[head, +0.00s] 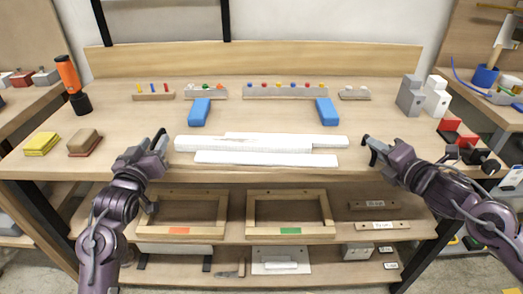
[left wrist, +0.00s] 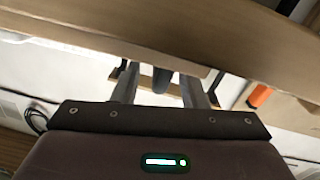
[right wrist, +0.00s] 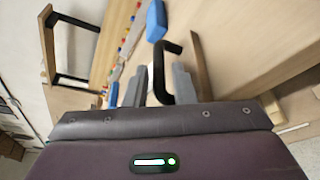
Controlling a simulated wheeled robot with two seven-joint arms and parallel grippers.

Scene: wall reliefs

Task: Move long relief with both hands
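The long white relief (head: 255,143) lies near the front edge of the workbench, in the middle of the head view. It looks like long white strips lying side by side, partly offset. My left gripper (head: 161,142) is just left of its left end, apart from it. My right gripper (head: 368,150) is just right of its right end, also apart. In the left wrist view the fingers (left wrist: 160,88) stand apart. In the right wrist view the fingers (right wrist: 160,88) stand apart, with a black hook-shaped piece showing between them; what it belongs to is unclear.
Two blue blocks (head: 199,112) (head: 326,112) lie behind the relief, before peg strips (head: 286,91). A yellow sponge (head: 41,144) and a brown block (head: 84,142) lie at left. Grey and white blocks (head: 411,96) (head: 436,97) stand at right. Wooden frames (head: 290,238) sit below.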

